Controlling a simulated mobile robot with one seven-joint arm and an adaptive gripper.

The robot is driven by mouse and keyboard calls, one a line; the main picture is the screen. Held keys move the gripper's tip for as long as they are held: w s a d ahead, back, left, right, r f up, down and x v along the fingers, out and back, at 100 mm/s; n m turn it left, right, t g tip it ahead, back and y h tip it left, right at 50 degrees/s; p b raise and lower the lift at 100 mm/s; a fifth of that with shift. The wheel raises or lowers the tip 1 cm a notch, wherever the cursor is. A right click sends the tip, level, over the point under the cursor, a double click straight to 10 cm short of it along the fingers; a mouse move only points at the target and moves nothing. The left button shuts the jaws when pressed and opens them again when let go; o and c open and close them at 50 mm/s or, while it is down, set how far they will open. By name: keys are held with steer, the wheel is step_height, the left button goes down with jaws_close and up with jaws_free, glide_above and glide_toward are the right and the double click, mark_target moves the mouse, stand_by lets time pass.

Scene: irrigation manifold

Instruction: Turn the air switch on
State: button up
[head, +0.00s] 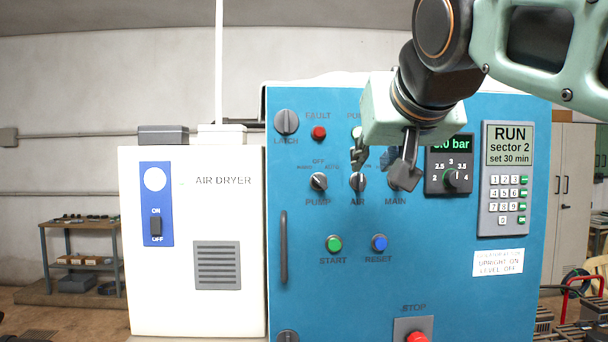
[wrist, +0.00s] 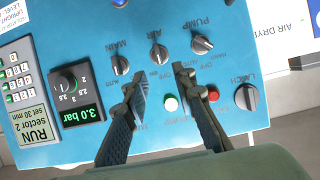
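The air switch (head: 357,182) is a grey rotary knob labelled AIR on the blue panel, between the PUMP and MAIN knobs. It is partly hidden by a finger in the head view. The wrist view shows the air switch (wrist: 159,55) clear, beyond the fingertips; I cannot tell its exact setting. My gripper (head: 383,168) is in front of the panel, slightly above and right of the switch. In the wrist view my gripper (wrist: 162,80) is open and empty, its fingers apart on either side below the knob. No contact is visible.
The PUMP knob (head: 318,182) is left of the air switch, and the MAIN knob (wrist: 120,65) is on its other side. START (head: 333,243) and RESET (head: 379,243) buttons sit below. A pressure dial (head: 450,180) and keypad (head: 505,194) are right. A white air dryer (head: 150,290) stands left.

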mark_target(361, 176)
steer(key=p+x, duration=0.1)
steer(key=x, duration=0.7)
steer(key=shift+f, duration=0.1)
steer(key=shift+s, duration=0.1)
jaws_close()
